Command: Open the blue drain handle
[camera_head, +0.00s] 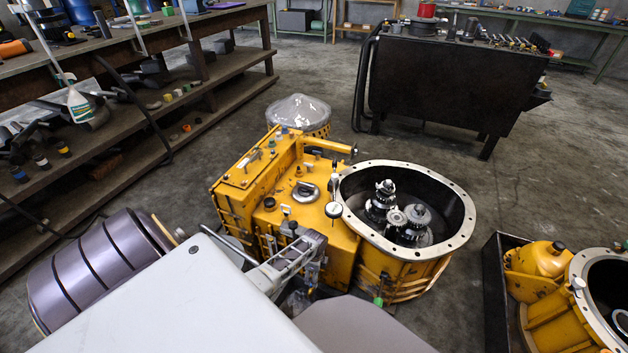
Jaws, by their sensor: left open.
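The yellow transmission (315,215) stands on the floor in the middle of the head view. Its round open housing on the right shows several metal gears (397,212) inside. I cannot make out a blue drain handle; a small green piece (378,301) shows low on the front of the round housing. My left gripper (303,288) is open, in front of the transmission's near side, with its fingers pointing down. Its tips are partly hidden and I cannot tell whether they touch anything. My right gripper is not in view.
A purple-grey ribbed drum (103,263) lies at left. A workbench with a lower shelf (135,140) runs along the left. A black cabinet (450,85) stands behind. A black crate (497,305) with yellow housings is at right. Floor is clear between the transmission and the crate.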

